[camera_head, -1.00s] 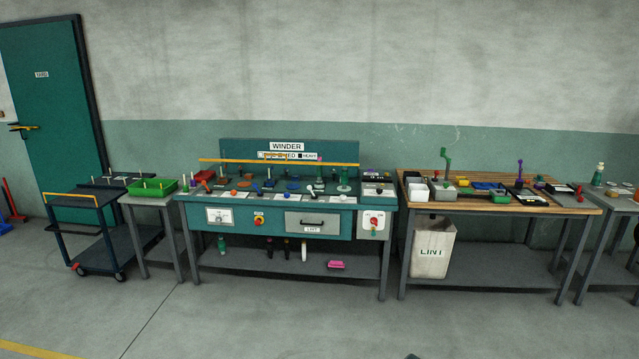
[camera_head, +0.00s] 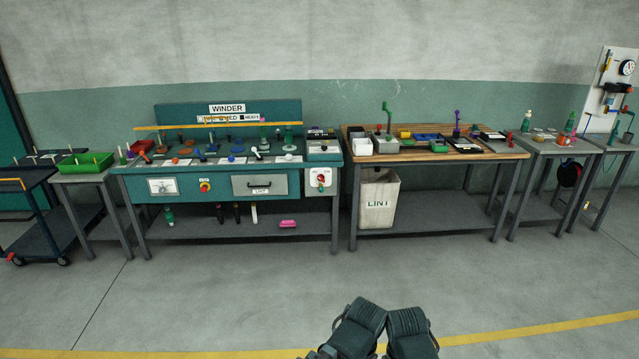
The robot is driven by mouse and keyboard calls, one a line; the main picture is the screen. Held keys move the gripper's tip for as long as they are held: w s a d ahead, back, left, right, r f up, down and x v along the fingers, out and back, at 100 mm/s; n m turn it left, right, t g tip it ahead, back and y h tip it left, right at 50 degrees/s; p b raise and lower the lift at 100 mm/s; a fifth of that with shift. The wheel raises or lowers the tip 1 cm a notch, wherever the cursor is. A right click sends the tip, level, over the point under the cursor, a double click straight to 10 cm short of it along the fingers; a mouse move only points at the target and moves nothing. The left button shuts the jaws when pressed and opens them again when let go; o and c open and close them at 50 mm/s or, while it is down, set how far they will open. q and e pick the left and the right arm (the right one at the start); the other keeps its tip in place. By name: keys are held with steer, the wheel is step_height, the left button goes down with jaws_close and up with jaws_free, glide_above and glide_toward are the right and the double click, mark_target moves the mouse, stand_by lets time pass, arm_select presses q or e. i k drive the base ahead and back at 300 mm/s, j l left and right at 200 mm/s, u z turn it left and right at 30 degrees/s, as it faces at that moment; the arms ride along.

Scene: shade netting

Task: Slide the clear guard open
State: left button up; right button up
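The winder bench (camera_head: 220,187) stands against the wall, left of the middle, green with a back panel marked WINDER. A yellow bar (camera_head: 205,125) runs along it above the worktop. I cannot make out a clear panel with certainty; a see-through guard may be too faint to tell at this distance. Two dark parts of my own arms show at the bottom edge, right of the middle, far from the bench. No gripper fingers can be seen.
A wooden-topped table (camera_head: 500,154) with small items stands right of the winder, with a LINT bin (camera_head: 378,203) beneath. A green tray (camera_head: 88,162) sits on a small table at left, beside a trolley (camera_head: 40,240). The floor in front is clear.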

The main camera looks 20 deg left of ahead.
mark_target(205, 125)
steer(key=i+j, duration=0.35)
steer(key=i, duration=0.15)
steer(key=i+j, duration=0.35)
steer(key=i, duration=0.2)
steer(key=i+j, duration=0.3)
steer(key=i, duration=0.2)
steer(key=i+j+u, duration=0.1)
steer(key=i+j, duration=0.25)
steer(key=i, duration=0.15)
steer(key=i+j, duration=0.3)
steer(key=i, duration=0.25)
steer(key=i+j, duration=0.3)
steer(key=i, duration=0.2)
